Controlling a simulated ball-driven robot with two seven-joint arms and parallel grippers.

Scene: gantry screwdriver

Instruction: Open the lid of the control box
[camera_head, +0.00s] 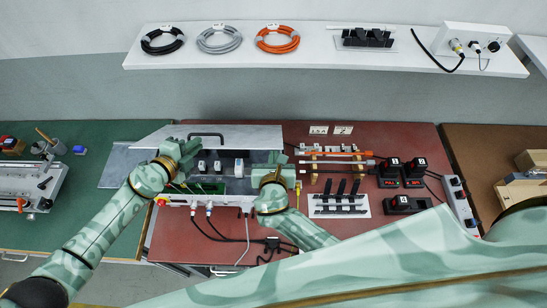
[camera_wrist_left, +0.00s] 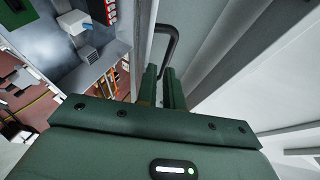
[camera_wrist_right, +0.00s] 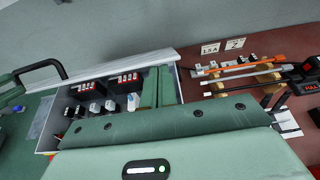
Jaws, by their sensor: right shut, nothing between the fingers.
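The control box (camera_head: 240,188) stands on the red table top, open, with its inside showing. Its grey lid (camera_head: 250,136) stands raised along the back edge and also shows in the right wrist view (camera_wrist_right: 120,64). A black bar handle (camera_head: 207,135) sits on the lid. My left gripper (camera_head: 186,148) is at the left end of this handle; in the left wrist view its fingers (camera_wrist_left: 162,88) appear closed around the handle (camera_wrist_left: 170,40). My right gripper (camera_head: 272,162) is shut and empty over the box's right end; its fingers (camera_wrist_right: 158,88) hide part of the box.
Red breakers (camera_wrist_right: 122,82) and white parts sit inside the box. Cables (camera_head: 225,240) hang from its front. A cable rack (camera_head: 335,165), a white holder (camera_head: 338,206) and black chargers (camera_head: 403,203) stand to the right. A shelf (camera_head: 330,60) runs above the back.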

